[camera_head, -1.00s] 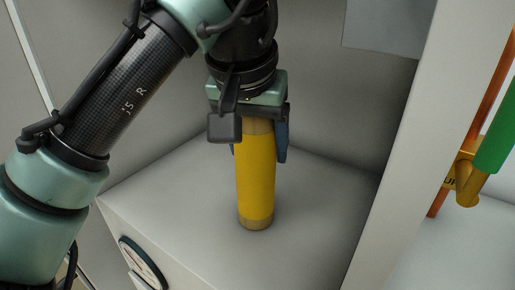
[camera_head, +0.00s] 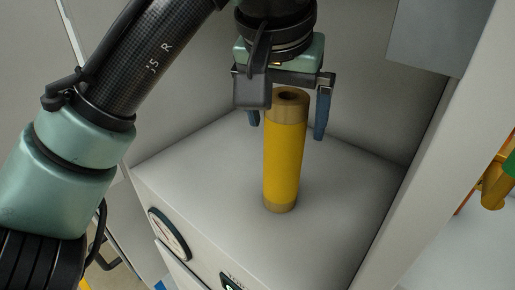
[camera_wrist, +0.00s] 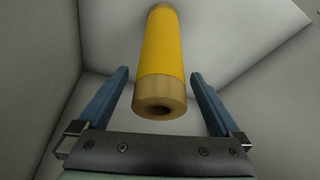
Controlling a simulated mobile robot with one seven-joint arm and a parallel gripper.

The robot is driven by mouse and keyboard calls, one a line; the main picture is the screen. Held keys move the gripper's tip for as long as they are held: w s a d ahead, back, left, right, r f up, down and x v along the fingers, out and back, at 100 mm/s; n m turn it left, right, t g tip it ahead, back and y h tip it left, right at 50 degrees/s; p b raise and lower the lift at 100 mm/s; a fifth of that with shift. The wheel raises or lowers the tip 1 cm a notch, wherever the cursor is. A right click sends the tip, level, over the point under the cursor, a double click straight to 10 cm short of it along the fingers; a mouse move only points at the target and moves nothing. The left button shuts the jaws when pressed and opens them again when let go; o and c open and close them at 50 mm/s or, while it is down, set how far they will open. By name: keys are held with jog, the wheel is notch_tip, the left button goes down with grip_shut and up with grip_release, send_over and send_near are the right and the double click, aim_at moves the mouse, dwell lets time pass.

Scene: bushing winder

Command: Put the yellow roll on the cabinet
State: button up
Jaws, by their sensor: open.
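The yellow roll (camera_head: 284,155), with tan ends and a hole in its top, stands upright on the light grey cabinet top (camera_head: 225,215). My gripper (camera_head: 285,130) is open above and behind the roll, with its two blue fingers spread wide and apart from it. In the wrist view the roll (camera_wrist: 162,50) shows beyond and between the open fingertips of my gripper (camera_wrist: 158,80), with clear gaps on both sides. Nothing is held.
Grey walls enclose the back of the cabinet top, and a pale upright panel (camera_head: 440,170) stands to the right. A grey box-like piece (camera_head: 440,35) hangs at the upper right. A round gauge (camera_head: 169,234) is on the cabinet front. The surface around the roll is clear.

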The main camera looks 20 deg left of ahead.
jog(key=s, duration=1.1)
jog(key=shift+s+a+f+p, duration=0.2)
jog(key=shift+s+p, duration=0.05)
jog(key=shift+p, duration=0.1)
